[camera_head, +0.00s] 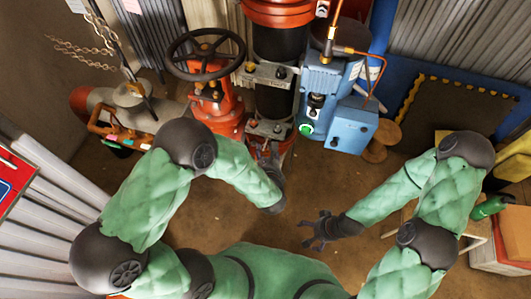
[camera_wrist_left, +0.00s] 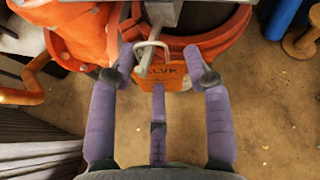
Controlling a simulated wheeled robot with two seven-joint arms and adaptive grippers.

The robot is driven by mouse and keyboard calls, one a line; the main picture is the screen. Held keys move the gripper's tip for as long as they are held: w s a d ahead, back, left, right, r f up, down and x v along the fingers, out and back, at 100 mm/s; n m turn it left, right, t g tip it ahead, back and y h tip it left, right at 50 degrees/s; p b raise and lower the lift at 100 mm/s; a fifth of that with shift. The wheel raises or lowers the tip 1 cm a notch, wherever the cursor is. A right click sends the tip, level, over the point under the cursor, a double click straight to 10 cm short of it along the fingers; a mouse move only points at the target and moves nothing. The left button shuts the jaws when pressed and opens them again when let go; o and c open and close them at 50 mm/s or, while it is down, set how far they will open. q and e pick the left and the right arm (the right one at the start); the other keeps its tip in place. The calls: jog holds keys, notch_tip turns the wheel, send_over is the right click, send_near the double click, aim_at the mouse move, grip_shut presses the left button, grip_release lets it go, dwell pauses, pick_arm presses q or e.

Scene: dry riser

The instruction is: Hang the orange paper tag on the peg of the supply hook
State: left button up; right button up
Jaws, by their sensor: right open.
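The orange paper tag (camera_wrist_left: 163,88) with dark lettering shows in the left wrist view, just below a pale wire loop (camera_wrist_left: 151,46) at the end of a grey bar (camera_wrist_left: 164,14). The loop meets the tag's upper edge; whether it passes through a hole is too small to tell. My left gripper (camera_wrist_left: 160,62) has its two side fingers spread on either side of the tag, with the third finger below it. In the head view my left gripper (camera_head: 268,160) is at the base of the riser, and the tag is not discernible. My right gripper (camera_head: 318,230) is open and empty above the floor.
A red valve with a dark handwheel (camera_head: 205,55) stands left of the black riser pipe (camera_head: 277,95). A blue pump unit (camera_head: 335,95) and a wooden spool (camera_head: 380,140) stand to the right. The brown floor between my arms is clear.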

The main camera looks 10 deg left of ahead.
pick_arm(q)
jog(key=o, duration=0.4)
jog(key=v, duration=1.2)
